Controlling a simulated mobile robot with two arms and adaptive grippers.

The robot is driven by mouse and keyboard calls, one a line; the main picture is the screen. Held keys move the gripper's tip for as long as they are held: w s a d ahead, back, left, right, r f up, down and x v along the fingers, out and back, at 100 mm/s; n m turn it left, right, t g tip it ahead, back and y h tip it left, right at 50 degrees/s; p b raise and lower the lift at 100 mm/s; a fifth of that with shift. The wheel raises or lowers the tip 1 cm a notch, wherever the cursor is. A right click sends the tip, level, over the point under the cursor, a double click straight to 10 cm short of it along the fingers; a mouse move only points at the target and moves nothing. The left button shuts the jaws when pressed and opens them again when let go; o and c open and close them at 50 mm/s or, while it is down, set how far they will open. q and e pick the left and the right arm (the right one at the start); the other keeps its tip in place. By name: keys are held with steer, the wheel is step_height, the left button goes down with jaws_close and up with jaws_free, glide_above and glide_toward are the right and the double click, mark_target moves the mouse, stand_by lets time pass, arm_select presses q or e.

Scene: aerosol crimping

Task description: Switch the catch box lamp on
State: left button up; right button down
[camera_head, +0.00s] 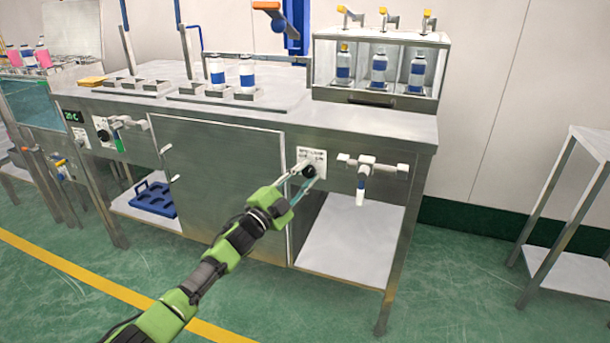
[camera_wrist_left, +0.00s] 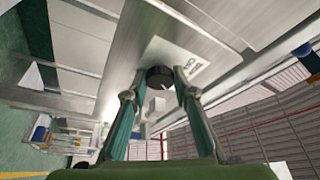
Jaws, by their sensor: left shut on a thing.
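A black round knob (camera_head: 309,171) sits on a white labelled plate (camera_head: 318,156) on the steel bench front. My left gripper (camera_head: 301,177) reaches it from the front and is shut on the knob. In the left wrist view the knob (camera_wrist_left: 160,78) shows between the two fingertips of the left gripper (camera_wrist_left: 155,95). The catch box (camera_head: 331,65), a clear case with several bottles inside, stands on the bench top at the right. I cannot tell whether its lamp is lit. My right gripper is not in view.
A white tap-like fitting (camera_head: 373,166) sticks out to the right of the knob. A second dark knob (camera_head: 103,135) is on the bench front at the left. Bottles (camera_head: 247,78) stand on the bench top. The green floor in front is clear.

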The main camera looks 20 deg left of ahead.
arm_select(q)
steer(key=o, duration=1.1)
steer(key=v, duration=1.2)
steer(key=shift+d+f, duration=0.1)
